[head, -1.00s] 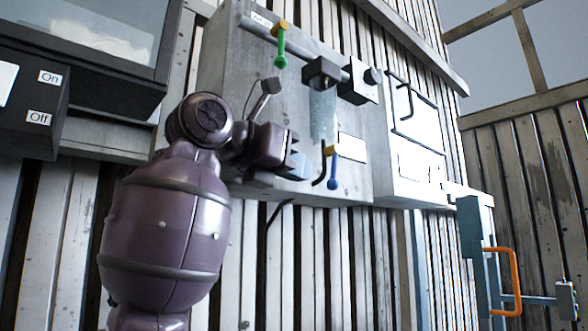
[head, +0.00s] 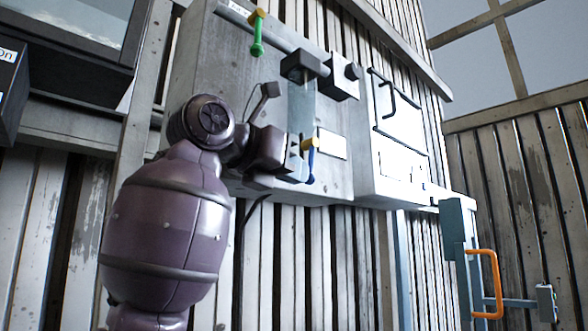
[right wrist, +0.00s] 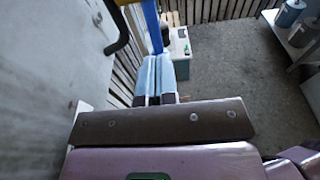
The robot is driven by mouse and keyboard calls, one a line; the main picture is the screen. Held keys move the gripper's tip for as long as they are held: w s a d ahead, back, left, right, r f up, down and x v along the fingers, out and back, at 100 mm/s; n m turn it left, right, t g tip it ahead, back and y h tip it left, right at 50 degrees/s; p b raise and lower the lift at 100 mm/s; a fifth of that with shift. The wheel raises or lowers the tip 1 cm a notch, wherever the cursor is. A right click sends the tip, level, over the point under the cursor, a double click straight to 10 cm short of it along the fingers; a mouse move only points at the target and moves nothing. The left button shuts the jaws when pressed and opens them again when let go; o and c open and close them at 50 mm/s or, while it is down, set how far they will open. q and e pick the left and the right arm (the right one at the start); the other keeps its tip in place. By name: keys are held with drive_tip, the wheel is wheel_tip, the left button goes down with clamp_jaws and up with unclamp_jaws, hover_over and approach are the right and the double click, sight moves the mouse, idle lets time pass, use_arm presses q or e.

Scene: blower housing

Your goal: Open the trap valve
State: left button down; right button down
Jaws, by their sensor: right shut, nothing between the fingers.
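Two small lever valves show on the grey housing panel (head: 222,75). One has a green handle (head: 257,40) hanging down from a yellow hub at the top. The other has a blue handle (head: 311,166) hanging from a yellow hub (head: 311,144) at the lower right. I cannot read which one is the trap valve. My right gripper (head: 297,160) is at the blue handle and overlaps it in the head view. In the right wrist view its blue fingers (right wrist: 157,78) are together, with the blue handle (right wrist: 152,25) just beyond their tips. I cannot tell whether they touch. My left gripper is not in view.
A clear vertical tube (head: 300,105) runs above the blue-handled valve. A dark curved pipe (right wrist: 120,30) stands close to the left of my fingers. A white box (head: 378,160) adjoins the panel, and an orange handle (head: 497,285) is lower right. Open floor (right wrist: 245,65) lies to the right.

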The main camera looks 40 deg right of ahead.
use_arm(q)
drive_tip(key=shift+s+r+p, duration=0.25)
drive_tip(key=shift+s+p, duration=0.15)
drive_tip(key=shift+p, duration=0.1)
use_arm(e)
drive_tip(key=shift+d+f+h, duration=0.25)
drive_tip(key=shift+d+h, duration=0.25)
drive_tip(key=shift+d, duration=0.25)
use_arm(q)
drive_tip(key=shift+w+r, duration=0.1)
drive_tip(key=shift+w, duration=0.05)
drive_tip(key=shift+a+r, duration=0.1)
use_arm(e)
drive_tip(key=shift+a, duration=0.1)
